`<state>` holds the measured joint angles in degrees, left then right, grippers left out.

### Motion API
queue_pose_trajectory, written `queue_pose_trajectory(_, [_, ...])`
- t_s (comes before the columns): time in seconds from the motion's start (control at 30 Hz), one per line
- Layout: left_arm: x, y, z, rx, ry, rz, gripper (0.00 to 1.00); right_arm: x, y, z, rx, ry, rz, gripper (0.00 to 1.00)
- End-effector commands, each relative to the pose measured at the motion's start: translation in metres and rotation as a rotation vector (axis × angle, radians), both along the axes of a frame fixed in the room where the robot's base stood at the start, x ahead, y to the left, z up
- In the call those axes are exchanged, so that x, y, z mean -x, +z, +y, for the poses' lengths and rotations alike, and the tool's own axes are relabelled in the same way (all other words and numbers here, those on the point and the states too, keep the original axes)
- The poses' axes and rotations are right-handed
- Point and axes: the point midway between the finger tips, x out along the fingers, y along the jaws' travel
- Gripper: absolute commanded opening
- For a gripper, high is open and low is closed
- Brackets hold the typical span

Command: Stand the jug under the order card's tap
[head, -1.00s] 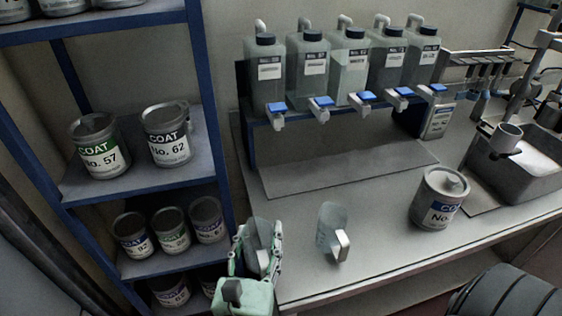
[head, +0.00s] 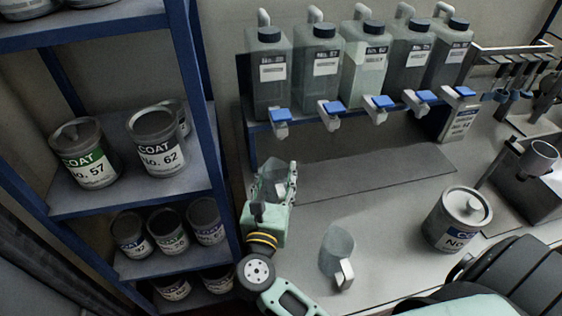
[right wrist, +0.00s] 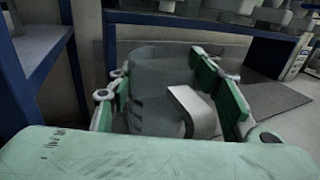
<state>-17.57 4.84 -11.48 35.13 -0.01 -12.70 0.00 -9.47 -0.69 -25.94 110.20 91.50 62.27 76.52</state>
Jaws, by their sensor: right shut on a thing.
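My right gripper (head: 277,180) is shut on a clear grey jug (head: 271,188), at the left end of the bench, in front of and below the leftmost tap (head: 281,120). In the right wrist view the jug (right wrist: 155,70) sits between the green fingers, its pale handle (right wrist: 196,108) facing the camera. The jug's base is hidden. Several taps with blue levers hang in a row under labelled containers (head: 313,85). A labelled panel, perhaps the order card (head: 458,124), stands below the rightmost tap; its text is too small to read. My left gripper is not in view.
A second clear jug (head: 337,250) stands on the bench, right of my arm. A lidded grey can (head: 455,222) stands farther right. A blue-framed shelf (head: 207,125) of paint cans is close on the left. The grey mat (head: 385,175) below the taps is clear.

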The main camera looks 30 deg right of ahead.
Motion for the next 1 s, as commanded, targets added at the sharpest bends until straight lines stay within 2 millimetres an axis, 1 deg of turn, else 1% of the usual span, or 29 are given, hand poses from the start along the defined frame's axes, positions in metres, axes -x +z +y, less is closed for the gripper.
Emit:
queue_pose_trajectory(0.03, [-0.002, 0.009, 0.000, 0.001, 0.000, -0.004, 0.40, -0.012, 0.006, -0.010, 0.006, -0.003, -0.003, 0.20])
queue_pose_trajectory(0.1, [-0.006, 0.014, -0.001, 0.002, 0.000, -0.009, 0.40, -0.026, 0.005, -0.020, 0.005, -0.001, -0.003, 0.20])
queue_pose_trajectory(0.2, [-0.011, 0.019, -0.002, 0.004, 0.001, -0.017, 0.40, -0.042, 0.004, -0.032, 0.005, 0.000, -0.001, 0.20])
queue_pose_trajectory(0.3, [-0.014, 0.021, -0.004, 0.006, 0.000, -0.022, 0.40, -0.052, 0.002, -0.040, 0.002, -0.001, -0.001, 0.20])
queue_pose_trajectory(0.43, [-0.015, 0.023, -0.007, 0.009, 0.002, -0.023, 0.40, -0.056, -0.003, -0.043, 0.002, -0.001, 0.003, 0.20])
queue_pose_trajectory(0.6, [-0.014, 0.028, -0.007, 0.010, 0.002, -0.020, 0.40, -0.056, -0.025, -0.043, 0.004, 0.000, 0.004, 0.20])
queue_pose_trajectory(0.7, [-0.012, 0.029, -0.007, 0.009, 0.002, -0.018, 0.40, -0.056, -0.033, -0.043, 0.003, 0.000, 0.001, 0.20])
queue_pose_trajectory(1.0, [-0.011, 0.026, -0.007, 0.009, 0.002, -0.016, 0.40, -0.056, -0.037, -0.043, 0.000, -0.001, 0.000, 0.20])
